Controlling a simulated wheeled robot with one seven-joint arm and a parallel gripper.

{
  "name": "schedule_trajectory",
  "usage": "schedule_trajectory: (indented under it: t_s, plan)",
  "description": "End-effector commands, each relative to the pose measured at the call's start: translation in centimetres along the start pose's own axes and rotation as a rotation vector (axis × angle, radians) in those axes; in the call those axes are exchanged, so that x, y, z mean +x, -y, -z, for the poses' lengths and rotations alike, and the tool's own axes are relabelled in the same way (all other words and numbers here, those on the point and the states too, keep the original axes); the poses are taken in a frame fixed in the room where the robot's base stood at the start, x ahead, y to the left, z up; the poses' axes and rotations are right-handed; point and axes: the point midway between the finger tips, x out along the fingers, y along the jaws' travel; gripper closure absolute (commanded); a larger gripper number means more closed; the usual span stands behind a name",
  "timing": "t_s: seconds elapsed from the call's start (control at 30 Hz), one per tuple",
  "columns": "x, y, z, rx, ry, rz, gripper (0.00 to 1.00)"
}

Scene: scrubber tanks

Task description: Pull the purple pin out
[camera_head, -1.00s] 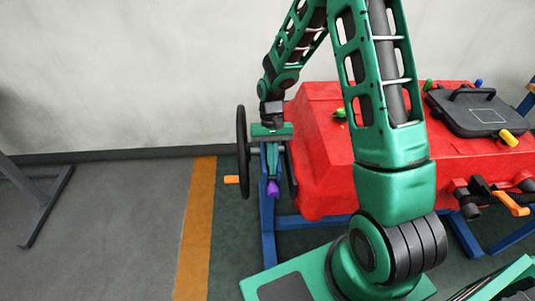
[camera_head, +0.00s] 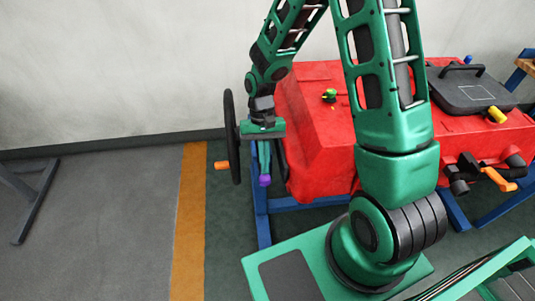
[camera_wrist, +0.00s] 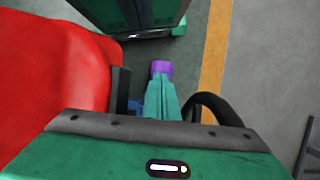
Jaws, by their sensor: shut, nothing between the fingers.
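The purple pin (camera_head: 265,180) shows as a small purple end below my gripper (camera_head: 263,168), beside the left end of the red tank (camera_head: 320,150). In the wrist view the pin (camera_wrist: 162,68) lies in line with the tips of my gripper (camera_wrist: 161,82), right at or just past them. The two green fingers are together, with no gap seen between them. I cannot tell whether the tips touch the pin. The rest of the pin is hidden by the fingers.
A black handwheel (camera_head: 231,137) with an orange handle (camera_head: 221,165) stands close to the left of my gripper. A blue frame (camera_head: 262,220) carries the tank. A black lid (camera_head: 470,90) and an orange lever (camera_head: 498,180) are at the right.

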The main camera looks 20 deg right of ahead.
Motion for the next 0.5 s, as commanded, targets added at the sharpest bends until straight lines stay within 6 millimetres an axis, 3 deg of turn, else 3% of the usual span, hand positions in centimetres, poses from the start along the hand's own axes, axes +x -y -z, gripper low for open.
schedule_trajectory:
  t_s: [0.13,0.5]
  plan:
    - [0.54,0.82,-1.31,-0.017,0.003,-0.008,1.00]
    - [0.54,0.88,-1.35,-0.017,0.002,-0.008,1.00]
